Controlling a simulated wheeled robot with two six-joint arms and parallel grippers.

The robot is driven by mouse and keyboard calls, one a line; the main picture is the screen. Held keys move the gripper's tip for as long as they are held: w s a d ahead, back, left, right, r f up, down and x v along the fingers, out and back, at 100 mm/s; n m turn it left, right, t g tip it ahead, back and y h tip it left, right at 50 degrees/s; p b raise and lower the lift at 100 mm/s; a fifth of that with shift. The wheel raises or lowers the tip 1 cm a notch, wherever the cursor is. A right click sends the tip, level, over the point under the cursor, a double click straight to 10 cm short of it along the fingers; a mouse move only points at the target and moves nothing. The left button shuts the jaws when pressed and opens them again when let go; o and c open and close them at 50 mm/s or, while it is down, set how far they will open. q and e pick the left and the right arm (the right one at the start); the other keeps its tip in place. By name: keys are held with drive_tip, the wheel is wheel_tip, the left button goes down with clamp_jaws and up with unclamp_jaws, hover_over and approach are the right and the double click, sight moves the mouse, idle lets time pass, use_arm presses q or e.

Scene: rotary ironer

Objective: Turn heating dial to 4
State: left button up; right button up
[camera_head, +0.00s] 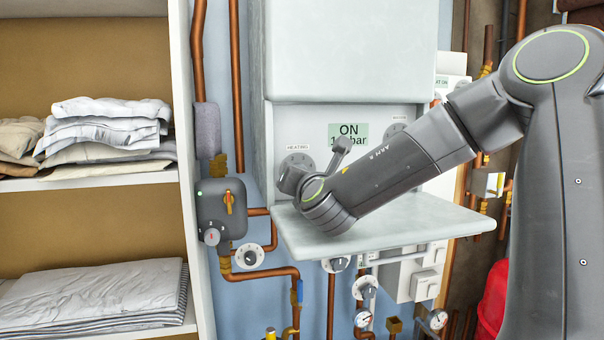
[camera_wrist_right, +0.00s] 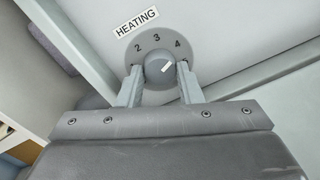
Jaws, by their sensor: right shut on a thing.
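The heating dial (camera_head: 296,161) is on the white boiler panel under a HEATING label, partly hidden by my right gripper (camera_head: 291,178) in the head view. In the right wrist view the dial's round grey knob (camera_wrist_right: 158,68) sits between the two fingers of my right gripper (camera_wrist_right: 160,78), which is shut on it. The numbers 2, 3 and 4 (camera_wrist_right: 177,43) show above the knob. The knob's white mark (camera_wrist_right: 167,67) points up and right, on the 4's side and a little below the 4. My left gripper is out of view.
A green display (camera_head: 349,131) reads ON and a partly hidden bar value. A second dial (camera_head: 397,131) is partly behind my right arm. The open flap (camera_head: 400,235) lies below the arm. Shelves with folded linen (camera_head: 100,290) stand left; pipes and valves run below.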

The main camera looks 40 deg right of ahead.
drive_tip(key=o, duration=1)
drive_tip(key=shift+s, duration=0.1)
drive_tip(key=b+v, duration=0.4)
drive_tip(key=v, duration=0.8)
